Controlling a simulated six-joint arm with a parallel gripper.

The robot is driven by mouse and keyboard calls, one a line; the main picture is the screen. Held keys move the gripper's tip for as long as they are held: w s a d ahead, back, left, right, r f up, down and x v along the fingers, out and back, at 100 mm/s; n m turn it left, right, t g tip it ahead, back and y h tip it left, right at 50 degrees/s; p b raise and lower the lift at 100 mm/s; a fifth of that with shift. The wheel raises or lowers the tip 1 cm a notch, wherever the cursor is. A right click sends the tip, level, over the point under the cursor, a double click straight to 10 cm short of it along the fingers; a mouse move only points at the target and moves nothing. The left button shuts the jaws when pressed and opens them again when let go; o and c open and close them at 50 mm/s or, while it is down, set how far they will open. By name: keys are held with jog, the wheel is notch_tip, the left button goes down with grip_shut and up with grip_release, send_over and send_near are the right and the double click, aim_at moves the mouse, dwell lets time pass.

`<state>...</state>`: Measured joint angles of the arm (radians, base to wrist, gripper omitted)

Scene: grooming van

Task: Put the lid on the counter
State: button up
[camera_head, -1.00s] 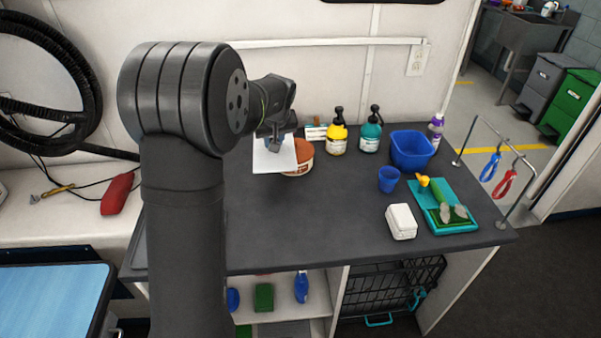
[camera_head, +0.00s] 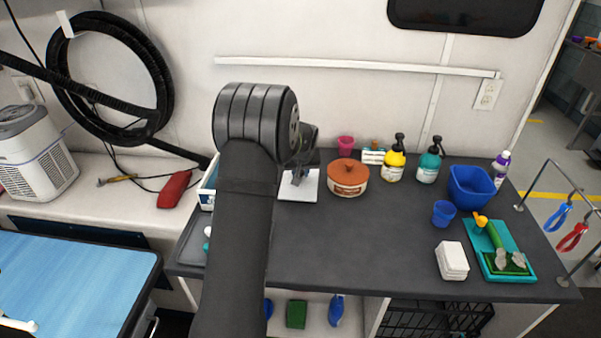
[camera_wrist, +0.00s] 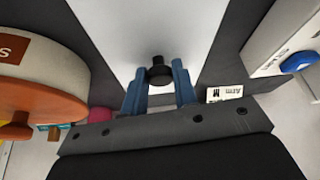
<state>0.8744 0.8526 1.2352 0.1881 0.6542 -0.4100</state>
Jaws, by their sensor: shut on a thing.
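The lid is a flat white square panel with a black knob. In the head view the lid (camera_head: 310,190) is just left of the terracotta-topped jar (camera_head: 348,181), over the back left of the dark counter (camera_head: 350,235). My gripper (camera_head: 298,176) is above the lid, partly hidden by my arm. In the wrist view the blue fingers of my gripper (camera_wrist: 160,85) are on either side of the black knob of the lid (camera_wrist: 150,25), shut on it. I cannot tell whether the lid touches the counter.
A white-and-blue bin (camera_head: 208,182) stands left of the lid, partly behind my arm. Pump bottles (camera_head: 394,164), a blue tub (camera_head: 470,188), a blue cup (camera_head: 443,214) and a white box (camera_head: 452,262) stand to the right. The counter's middle is clear.

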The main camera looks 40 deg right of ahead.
jog(key=shift+f, duration=0.2)
jog(key=o, duration=1)
jog(key=v, duration=1.2)
jog(key=shift+a+r, duration=0.1)
